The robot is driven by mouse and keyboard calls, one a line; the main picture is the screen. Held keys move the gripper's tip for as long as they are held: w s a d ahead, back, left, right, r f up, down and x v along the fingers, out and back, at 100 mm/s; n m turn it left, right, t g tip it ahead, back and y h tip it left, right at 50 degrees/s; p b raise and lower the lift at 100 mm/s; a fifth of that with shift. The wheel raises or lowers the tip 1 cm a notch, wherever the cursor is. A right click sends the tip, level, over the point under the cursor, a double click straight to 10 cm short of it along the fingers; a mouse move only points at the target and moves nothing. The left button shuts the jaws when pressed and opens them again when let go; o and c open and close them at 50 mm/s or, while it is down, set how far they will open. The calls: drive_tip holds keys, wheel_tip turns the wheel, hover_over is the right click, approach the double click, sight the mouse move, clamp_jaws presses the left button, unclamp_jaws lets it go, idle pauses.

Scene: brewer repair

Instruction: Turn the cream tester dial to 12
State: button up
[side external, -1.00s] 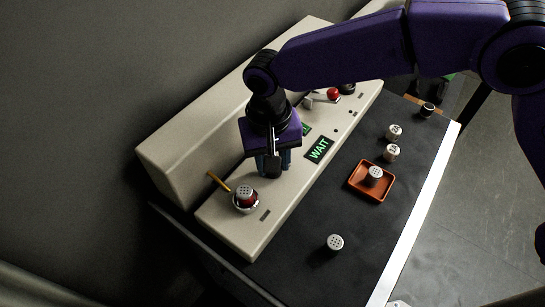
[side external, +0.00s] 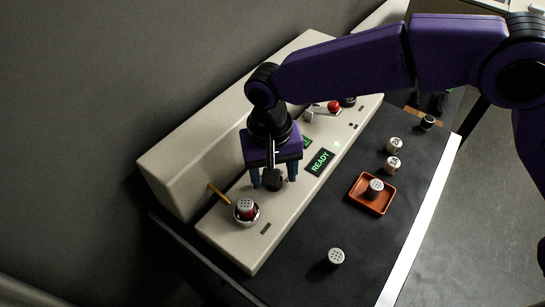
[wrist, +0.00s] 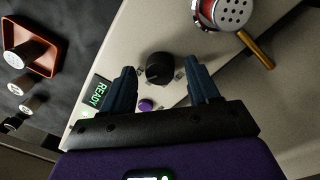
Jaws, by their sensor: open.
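The cream tester (side external: 225,222) is a long sloped console beside the dark bench top. Its black round dial (wrist: 159,66) shows in the wrist view between my fingertips, with small marks around it too small to read. My gripper (wrist: 163,80) is open and empty, one finger on each side of the dial with gaps showing. I cannot tell how far above the dial the tips are. In the side external view my gripper (side external: 273,182) hangs over the console, and I cannot make out the dial there. The display (side external: 320,162) reads READY in green.
A purple button (wrist: 146,104) sits close to the dial. A metal cup with a perforated top (side external: 245,208) and a wooden handle stands to the left. An orange tray (side external: 388,205) holding a shaker, and several loose shakers, are on the dark bench top (side external: 300,255).

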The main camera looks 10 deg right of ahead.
wheel_tip(320, 180, up, 17)
drive_tip(key=shift+a+r, duration=0.2)
drive_tip(key=shift+a, duration=0.15)
idle(0.8)
